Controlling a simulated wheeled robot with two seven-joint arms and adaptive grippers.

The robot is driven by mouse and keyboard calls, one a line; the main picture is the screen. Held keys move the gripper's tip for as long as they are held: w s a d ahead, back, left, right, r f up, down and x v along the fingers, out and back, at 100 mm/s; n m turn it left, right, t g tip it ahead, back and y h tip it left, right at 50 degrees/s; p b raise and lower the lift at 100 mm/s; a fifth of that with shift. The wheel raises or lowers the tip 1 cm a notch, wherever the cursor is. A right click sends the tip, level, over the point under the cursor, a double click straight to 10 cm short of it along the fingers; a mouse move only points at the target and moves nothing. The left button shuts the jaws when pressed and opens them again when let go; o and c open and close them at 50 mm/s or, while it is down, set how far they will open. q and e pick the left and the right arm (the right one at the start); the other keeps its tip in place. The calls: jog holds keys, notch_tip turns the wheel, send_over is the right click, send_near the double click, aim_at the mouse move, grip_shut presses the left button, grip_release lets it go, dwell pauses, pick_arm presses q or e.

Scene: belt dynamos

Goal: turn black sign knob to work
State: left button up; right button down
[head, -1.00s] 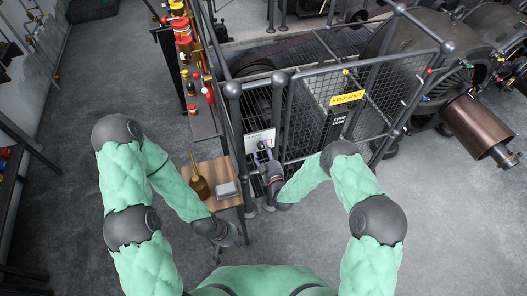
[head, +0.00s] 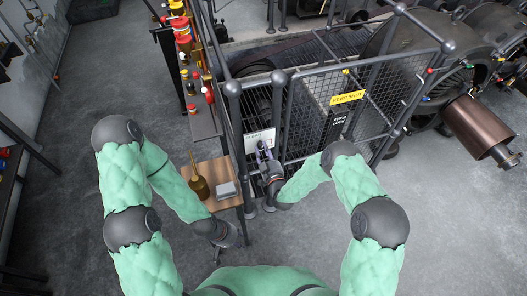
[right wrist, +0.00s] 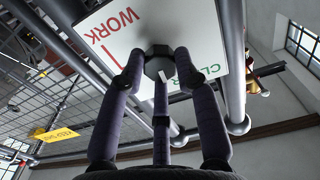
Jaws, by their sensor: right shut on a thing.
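The white sign plate (right wrist: 118,20) has WORK in red at upper left and CLEAR in green at right in the right wrist view. In the head view the plate (head: 251,141) hangs on the gate's left end, partly hidden. The dark knob (right wrist: 159,68) sits in front of the plate, between the fingertips of my right gripper (right wrist: 162,60). My right gripper, also in the head view (head: 263,153), is shut on the knob. Fingers cover much of the knob, so its exact angle is hard to tell. My left gripper (head: 228,239) hangs low near the small table, its fingers unclear.
A wooden side table (head: 208,172) holds a brass oil can (head: 199,187) and a grey box (head: 227,190). A mesh gate (head: 363,108) with a yellow sign (head: 347,97) fences off machinery. A shelf (head: 206,122) with small items stands left of the gate. The floor at left is clear.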

jog(key=m+b, duration=0.1)
jog(key=m, duration=0.2)
jog(key=shift+f+b, duration=0.2)
jog(key=shift+b, duration=0.2)
jog(key=m+b, duration=0.2)
jog(key=m, duration=0.3)
jog(key=m+b, duration=0.2)
jog(key=m, duration=0.3)
jog(key=shift+m+b, duration=0.8)
jog(key=shift+m, duration=1)
jog(key=shift+s+r, duration=0.1)
jog(key=c, duration=0.9)
grip_release()
